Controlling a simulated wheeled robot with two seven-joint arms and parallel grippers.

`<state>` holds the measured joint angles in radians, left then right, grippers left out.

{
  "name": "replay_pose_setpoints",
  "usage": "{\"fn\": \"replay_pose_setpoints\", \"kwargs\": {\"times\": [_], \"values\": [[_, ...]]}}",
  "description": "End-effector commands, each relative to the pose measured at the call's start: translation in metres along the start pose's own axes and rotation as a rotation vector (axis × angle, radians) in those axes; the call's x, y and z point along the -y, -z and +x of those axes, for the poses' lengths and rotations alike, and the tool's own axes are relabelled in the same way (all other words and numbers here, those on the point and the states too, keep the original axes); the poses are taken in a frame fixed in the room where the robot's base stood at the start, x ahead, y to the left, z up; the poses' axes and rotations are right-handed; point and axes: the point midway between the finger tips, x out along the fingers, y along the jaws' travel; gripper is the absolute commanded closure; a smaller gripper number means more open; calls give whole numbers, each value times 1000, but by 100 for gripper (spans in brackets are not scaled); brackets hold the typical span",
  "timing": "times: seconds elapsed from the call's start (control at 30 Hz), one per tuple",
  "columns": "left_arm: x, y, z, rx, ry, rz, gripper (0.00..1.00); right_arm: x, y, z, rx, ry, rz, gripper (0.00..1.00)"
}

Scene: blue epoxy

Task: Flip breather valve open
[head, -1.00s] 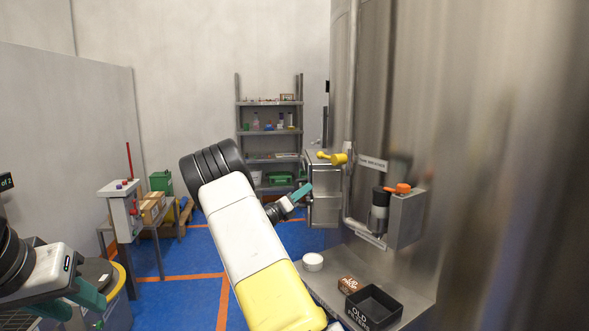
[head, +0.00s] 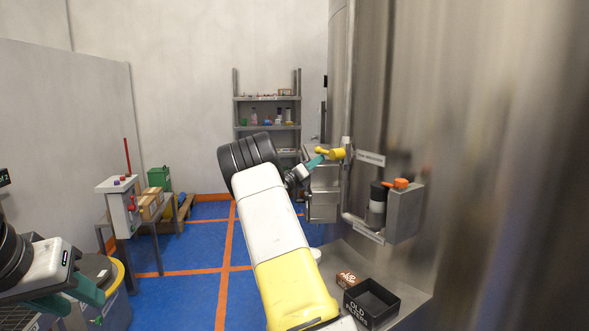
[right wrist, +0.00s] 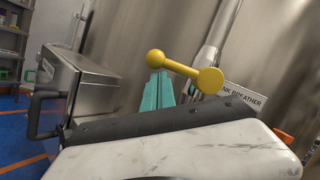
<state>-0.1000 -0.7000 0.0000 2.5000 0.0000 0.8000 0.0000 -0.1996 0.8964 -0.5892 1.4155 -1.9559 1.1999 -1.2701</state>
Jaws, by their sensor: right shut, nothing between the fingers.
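The breather valve has a yellow lever (head: 330,153) on a vertical pipe beside the steel tank. In the right wrist view the yellow lever (right wrist: 180,66) shows a ball at its left end and a round hub at its right. My right gripper (head: 315,162) is shut and empty. Its teal fingertips (right wrist: 158,88) lie just below the lever, near the ball end, in the right wrist view; I cannot tell whether they touch it. My left gripper (head: 85,297) is low at the left, away from the valve; its finger gap is unclear.
A label reading "tank breather" (right wrist: 243,97) is right of the lever. A steel box (head: 322,190) stands close behind and below my right gripper. A device with an orange knob (head: 400,183) is on the tank. A black bin (head: 371,303) sits on the shelf below.

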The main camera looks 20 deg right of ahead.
Motion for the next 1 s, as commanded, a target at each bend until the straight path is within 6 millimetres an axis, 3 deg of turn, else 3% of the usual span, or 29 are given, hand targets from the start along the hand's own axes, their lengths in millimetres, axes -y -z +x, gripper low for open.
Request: {"fn": "replay_pose_setpoints", "kwargs": {"times": [1.0], "values": [[0, 0, 0, 0, 0, 0, 64, 2, -10, 3, 1, 46, 123, 100]]}}
